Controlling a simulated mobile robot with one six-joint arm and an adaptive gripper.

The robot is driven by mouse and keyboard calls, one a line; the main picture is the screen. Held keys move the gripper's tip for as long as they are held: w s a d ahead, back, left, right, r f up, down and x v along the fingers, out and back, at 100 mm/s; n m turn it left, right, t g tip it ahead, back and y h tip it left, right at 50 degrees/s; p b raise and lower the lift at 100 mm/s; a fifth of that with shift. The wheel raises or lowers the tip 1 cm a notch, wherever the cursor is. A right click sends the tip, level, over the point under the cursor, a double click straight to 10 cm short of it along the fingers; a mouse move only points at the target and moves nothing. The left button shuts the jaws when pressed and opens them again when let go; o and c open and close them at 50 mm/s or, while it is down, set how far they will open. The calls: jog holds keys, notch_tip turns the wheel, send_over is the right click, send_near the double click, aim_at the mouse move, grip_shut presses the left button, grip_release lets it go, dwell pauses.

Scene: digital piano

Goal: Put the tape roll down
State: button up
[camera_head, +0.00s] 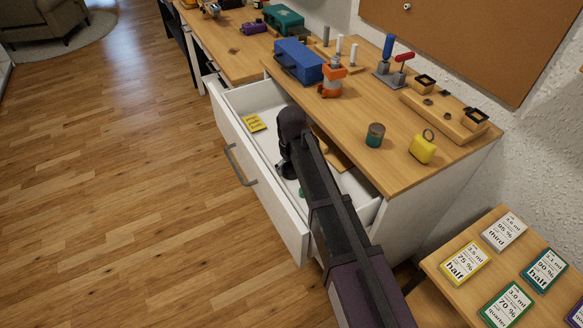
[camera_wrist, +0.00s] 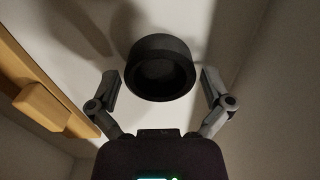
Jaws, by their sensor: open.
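The tape roll (camera_wrist: 160,52) is a thick black ring, seen in the wrist view in the white drawer (camera_head: 245,178). It sits ahead of and between my spread fingers, with a visible gap on each side. My gripper (camera_wrist: 160,80) is open and holds nothing. In the head view my arm reaches down into the pulled-out drawer and hides the tape roll. I cannot tell exactly how the roll meets the drawer floor.
A yellow note (camera_head: 254,123) lies in the drawer. A wooden piece (camera_wrist: 45,105) lies at the left in the wrist view.

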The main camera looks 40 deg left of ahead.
aim_at(292, 172)
jog(key=shift+r, duration=0.15)
notch_tip(292, 172, up, 12)
jog(key=p, duration=1.2)
jog(key=shift+d+r, duration=0.1)
jog(key=shift+r, duration=0.05)
dwell(0.6)
